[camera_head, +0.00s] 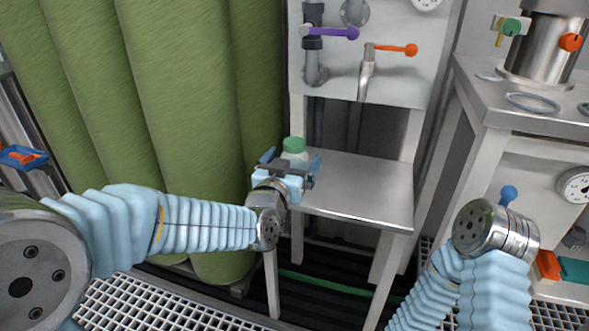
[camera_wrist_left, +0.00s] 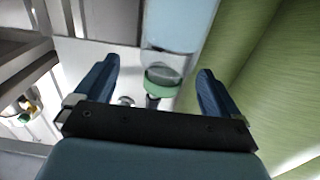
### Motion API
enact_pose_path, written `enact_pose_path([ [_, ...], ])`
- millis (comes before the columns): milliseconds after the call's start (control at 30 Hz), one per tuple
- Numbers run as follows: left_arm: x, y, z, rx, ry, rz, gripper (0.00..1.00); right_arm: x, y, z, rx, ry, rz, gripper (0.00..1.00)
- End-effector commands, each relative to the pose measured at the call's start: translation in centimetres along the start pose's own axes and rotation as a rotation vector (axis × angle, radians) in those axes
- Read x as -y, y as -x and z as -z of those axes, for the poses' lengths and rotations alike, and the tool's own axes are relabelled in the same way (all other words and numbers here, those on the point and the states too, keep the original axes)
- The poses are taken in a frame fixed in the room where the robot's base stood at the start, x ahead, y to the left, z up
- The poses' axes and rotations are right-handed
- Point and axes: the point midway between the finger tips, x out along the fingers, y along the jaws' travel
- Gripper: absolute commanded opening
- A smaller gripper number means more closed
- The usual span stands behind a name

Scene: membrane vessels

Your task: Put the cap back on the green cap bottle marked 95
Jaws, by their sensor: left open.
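A small pale bottle with a green top (camera_head: 294,146) shows between the fingers of my left gripper (camera_head: 291,160), at the left back of the metal side table. In the left wrist view a green ring with a grey disc (camera_wrist_left: 161,80) lies between the two open blue fingers (camera_wrist_left: 157,68), with clear gaps on both sides. The left gripper is open and does not touch it there. The bottle's lower part is hidden behind the gripper in the head view. I cannot read a number on it. My right arm is at the lower right; its gripper is not visible.
The side table (camera_head: 360,193) is otherwise bare. A panel with purple (camera_head: 342,33) and orange (camera_head: 395,49) valve handles is behind. A metal bench (camera_head: 530,115) with a steel vessel stands on the right.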

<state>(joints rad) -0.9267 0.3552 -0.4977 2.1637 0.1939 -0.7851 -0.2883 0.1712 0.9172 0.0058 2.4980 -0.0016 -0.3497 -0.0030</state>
Motion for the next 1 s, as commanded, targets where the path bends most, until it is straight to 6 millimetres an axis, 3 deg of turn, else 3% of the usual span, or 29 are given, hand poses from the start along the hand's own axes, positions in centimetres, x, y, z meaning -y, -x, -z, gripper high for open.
enact_pose_path([
  [233, 0.1, -0.5, 0.0, 0.000, 0.000, 0.001, 0.97, 0.0, 0.0, 0.0, 0.000, 0.000, 0.000, 0.95],
  [600, 0.7, -5.0, 0.0, 0.000, 0.000, 0.000, 0.97, 0.0, -0.1, 0.0, 0.000, 0.000, 0.000, 0.95],
  [967, 0.7, -5.2, 0.0, 0.000, 0.001, 0.000, 0.97, 0.0, -0.1, 0.0, 0.000, 0.000, 0.000, 0.95],
  [1000, 0.7, -5.2, 0.0, 0.000, 0.001, 0.000, 0.90, 0.0, -0.1, 0.0, 0.000, 0.000, 0.000, 0.95],
])
